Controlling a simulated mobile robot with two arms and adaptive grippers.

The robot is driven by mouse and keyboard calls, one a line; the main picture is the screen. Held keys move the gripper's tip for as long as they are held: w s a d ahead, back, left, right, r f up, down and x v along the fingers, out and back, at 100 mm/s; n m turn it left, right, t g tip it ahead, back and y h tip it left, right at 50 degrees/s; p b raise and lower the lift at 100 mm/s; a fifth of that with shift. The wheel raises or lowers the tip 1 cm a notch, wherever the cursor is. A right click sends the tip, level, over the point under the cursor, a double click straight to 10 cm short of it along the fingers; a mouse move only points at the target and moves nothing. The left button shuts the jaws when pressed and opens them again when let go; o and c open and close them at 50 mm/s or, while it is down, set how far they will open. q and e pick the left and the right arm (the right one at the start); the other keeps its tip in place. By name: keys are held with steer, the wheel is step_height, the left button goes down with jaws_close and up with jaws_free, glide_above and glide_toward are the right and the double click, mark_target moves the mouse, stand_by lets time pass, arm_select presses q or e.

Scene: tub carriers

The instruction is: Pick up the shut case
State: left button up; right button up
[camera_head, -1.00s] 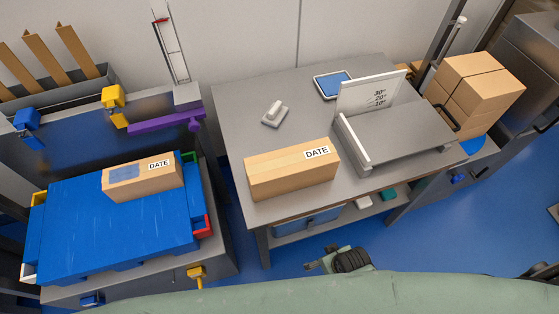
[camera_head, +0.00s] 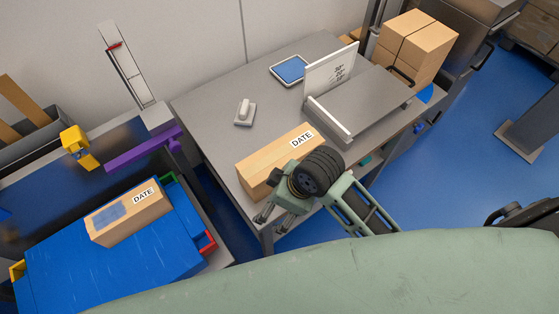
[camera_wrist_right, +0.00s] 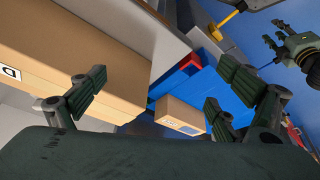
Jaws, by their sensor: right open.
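A brown cardboard case (camera_head: 268,162) with a DATE label lies on the grey table near its front edge; its top looks shut. It fills the upper left of the right wrist view (camera_wrist_right: 80,60). A second brown case (camera_head: 128,216), with a DATE label and a blue patch, sits on the blue tubs; it also shows in the right wrist view (camera_wrist_right: 180,115). My right gripper (camera_head: 271,221) is open and empty at the table's front edge, just in front of the first case. One finger overlaps that case in the wrist view; contact is unclear. My left gripper (camera_wrist_right: 273,50) shows at the wrist view's upper right.
The blue tubs (camera_head: 150,262) stand left of the table (camera_head: 205,110). A grey platform with a white upright panel (camera_head: 330,75) stands right of the case. A tablet (camera_head: 290,70) and a small white device (camera_head: 244,112) lie behind. Stacked cartons (camera_head: 415,45) stand at the back right.

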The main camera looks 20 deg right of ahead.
mark_target(281, 152)
steer(key=w+n, duration=0.2)
steer(key=w+a+r+n+g, duration=0.1)
steer(key=w+n, duration=0.1)
steer(key=n, duration=0.1)
steer(key=w+n+h, duration=0.1)
steer(key=w+n, duration=0.1)
steer(key=w, duration=0.1)
steer(key=shift+w+a+r+g, duration=0.1)
steer(key=shift+a+r+g, duration=0.2)
steer(key=shift+a, duration=0.05)
steer(key=w+d+r+n, duration=0.1)
steer(key=w+d, duration=0.1)
steer(key=w+d+r+n+h, duration=0.1)
steer(key=w+d+n, duration=0.1)
steer(key=w, duration=0.1)
steer(key=w+d+r+n+g+h, duration=0.1)
steer(key=w+d, duration=0.1)
steer(key=d, duration=0.1)
steer(key=shift+w+r, duration=0.15)
steer(key=shift+r, duration=0.05)
steer(key=shift+w+d+n, duration=0.1)
steer(key=shift+d+n, duration=0.05)
steer(key=shift+n, duration=0.15)
steer(key=shift+f, duration=0.45)
step_height(281, 152, down, 7)
steer(key=shift+r+p, duration=0.15)
steer(key=shift+p, duration=0.85)
steer(key=shift+c, duration=0.5)
